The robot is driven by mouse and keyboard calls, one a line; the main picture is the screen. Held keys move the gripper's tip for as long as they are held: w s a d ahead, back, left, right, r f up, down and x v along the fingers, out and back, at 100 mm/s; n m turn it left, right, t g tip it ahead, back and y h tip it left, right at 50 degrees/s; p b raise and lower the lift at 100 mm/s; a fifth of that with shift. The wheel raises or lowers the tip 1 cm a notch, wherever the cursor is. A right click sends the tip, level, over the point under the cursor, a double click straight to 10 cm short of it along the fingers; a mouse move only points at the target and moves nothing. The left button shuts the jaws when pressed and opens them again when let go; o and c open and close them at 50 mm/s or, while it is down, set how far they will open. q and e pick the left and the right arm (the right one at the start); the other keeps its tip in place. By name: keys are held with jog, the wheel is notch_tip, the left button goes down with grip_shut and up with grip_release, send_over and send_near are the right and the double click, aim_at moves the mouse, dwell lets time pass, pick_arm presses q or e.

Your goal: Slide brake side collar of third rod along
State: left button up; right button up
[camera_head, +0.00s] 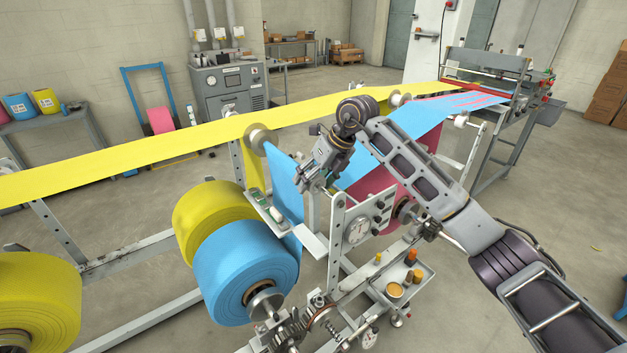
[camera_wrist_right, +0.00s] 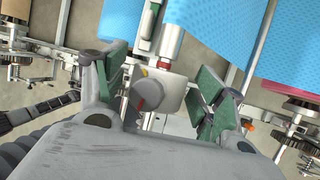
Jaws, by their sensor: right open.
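My right gripper (camera_head: 318,178) is over the machine frame, beside the hanging blue web (camera_head: 284,185). In the right wrist view its two green-padded fingers (camera_wrist_right: 162,92) are spread apart. A pale grey rounded block (camera_wrist_right: 158,92) with a yellow mark and a red mark shows between them, and I see no finger closed on it. A metal rod with a red band (camera_wrist_right: 167,65) runs from beside this block towards the blue web. I cannot tell which part is the brake side collar or which rod is the third. My left gripper is not in view.
A blue roll (camera_head: 238,268) and a yellow roll (camera_head: 212,213) sit left of the gripper. A plate with a dial (camera_head: 358,231) stands just right of it. A tray (camera_head: 420,285) with small containers is lower right. The yellow web (camera_head: 150,143) crosses behind.

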jog(key=shift+a+f, duration=0.1)
jog(key=shift+f, duration=0.05)
jog(key=c, duration=1.4)
jog(key=shift+w+a, duration=0.7)
jog(key=shift+w, duration=0.25)
jog(key=shift+w+a, duration=0.65)
jog(key=shift+w, duration=0.3)
jog(key=shift+c, duration=0.4)
jog(key=o, duration=1.5)
